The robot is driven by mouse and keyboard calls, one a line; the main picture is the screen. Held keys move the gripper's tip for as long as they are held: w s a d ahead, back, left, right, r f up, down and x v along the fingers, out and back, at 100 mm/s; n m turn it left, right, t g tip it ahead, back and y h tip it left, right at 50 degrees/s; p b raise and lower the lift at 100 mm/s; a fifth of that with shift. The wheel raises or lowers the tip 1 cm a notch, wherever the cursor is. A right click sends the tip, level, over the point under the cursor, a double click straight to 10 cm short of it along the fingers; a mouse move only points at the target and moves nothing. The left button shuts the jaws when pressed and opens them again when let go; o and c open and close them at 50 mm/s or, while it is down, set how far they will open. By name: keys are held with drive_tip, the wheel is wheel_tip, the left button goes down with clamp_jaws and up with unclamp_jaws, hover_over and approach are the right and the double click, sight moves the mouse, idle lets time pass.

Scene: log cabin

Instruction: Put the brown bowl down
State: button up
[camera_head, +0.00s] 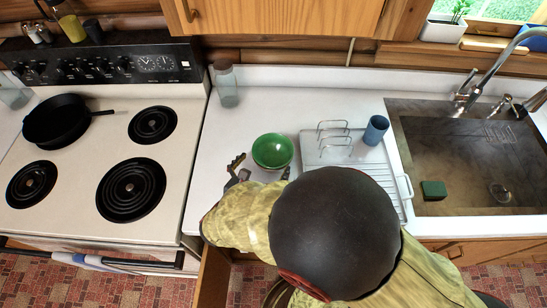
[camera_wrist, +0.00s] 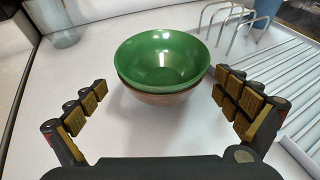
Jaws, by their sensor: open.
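A green bowl (camera_head: 273,151) stands on the white counter left of the dish rack. In the wrist view the green bowl (camera_wrist: 163,59) sits nested in the brown bowl (camera_wrist: 158,98), whose rim and lower side show beneath it. The brown bowl is hidden under the green one in the head view. My gripper (camera_wrist: 165,115) is open, its two fingers spread wide on the near side of the bowls, with clear counter between them and nothing held. In the head view my gripper (camera_head: 262,172) is just in front of the bowls, partly hidden by my arm.
A dish rack (camera_head: 388,181) with a wire holder (camera_head: 335,138) and a blue cup (camera_head: 376,130) stands right of the bowls. A glass jar (camera_head: 226,84) is behind left. The stove with a black pan (camera_head: 58,119) is left; the sink (camera_head: 470,165) with a green sponge (camera_head: 433,190) is right.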

sight(277, 148)
drive_tip(key=b+x, duration=0.1)
drive_tip(key=x, duration=0.4)
drive_tip(key=shift+w+d, duration=0.25)
drive_tip(key=shift+w, duration=0.05)
drive_tip(key=shift+c, duration=1.3)
drive_tip(key=c, duration=0.7)
drive_tip(key=shift+c, duration=0.9)
drive_tip(key=shift+c, duration=0.6)
drive_tip(key=shift+r, duration=0.15)
